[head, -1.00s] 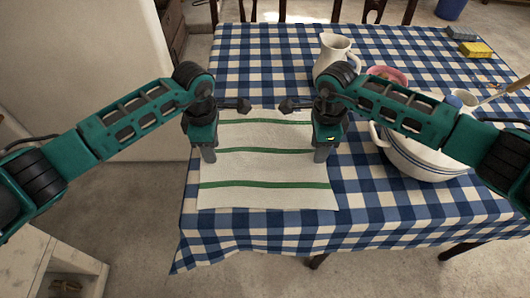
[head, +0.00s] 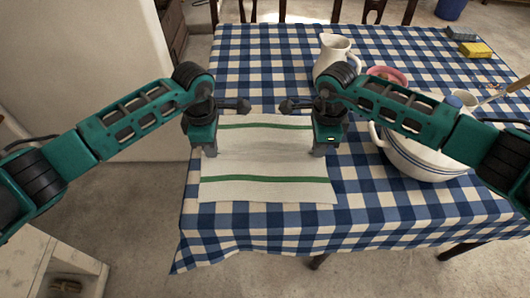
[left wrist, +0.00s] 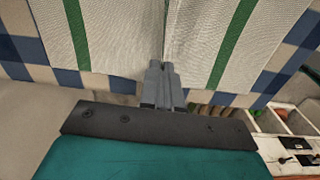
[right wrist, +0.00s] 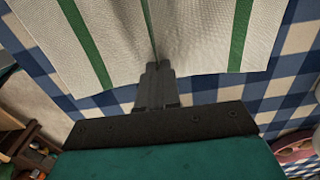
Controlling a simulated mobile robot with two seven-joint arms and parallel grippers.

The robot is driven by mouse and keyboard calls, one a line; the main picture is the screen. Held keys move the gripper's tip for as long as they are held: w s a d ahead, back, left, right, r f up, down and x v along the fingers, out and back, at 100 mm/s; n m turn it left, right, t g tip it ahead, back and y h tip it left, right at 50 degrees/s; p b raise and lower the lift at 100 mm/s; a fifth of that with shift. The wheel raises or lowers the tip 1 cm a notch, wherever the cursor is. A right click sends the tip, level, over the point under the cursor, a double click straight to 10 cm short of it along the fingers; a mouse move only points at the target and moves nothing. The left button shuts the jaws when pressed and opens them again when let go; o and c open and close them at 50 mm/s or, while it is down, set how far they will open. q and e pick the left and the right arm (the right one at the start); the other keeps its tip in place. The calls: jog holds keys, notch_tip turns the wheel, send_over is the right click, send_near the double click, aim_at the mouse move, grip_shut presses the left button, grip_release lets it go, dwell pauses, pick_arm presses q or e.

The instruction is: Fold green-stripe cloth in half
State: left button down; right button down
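The green-stripe cloth (head: 262,163) is off-white with green stripes and lies on the checkered table. In the head view two stripes show, one near the far edge and one near the near edge. My left gripper (head: 210,152) is at the middle of its left side, my right gripper (head: 318,152) at the middle of its right side. In the left wrist view the left fingers (left wrist: 161,70) are shut on a pinched ridge of cloth (left wrist: 120,40). In the right wrist view the right fingers (right wrist: 155,72) are shut on the same ridge (right wrist: 190,40), with cloth sloping away on both sides.
A white pitcher (head: 335,52) stands beyond the right arm. A large white bowl (head: 425,158) with blue bands stands right of the cloth, with a pink bowl (head: 388,74) behind it. Yellow (head: 475,49) and grey (head: 461,33) blocks lie far right. Table left and beyond the cloth is clear.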

pick_arm(q)
jog(key=shift+r, duration=0.1)
pick_arm(e)
jog(key=shift+r, duration=0.1)
dwell(0.3)
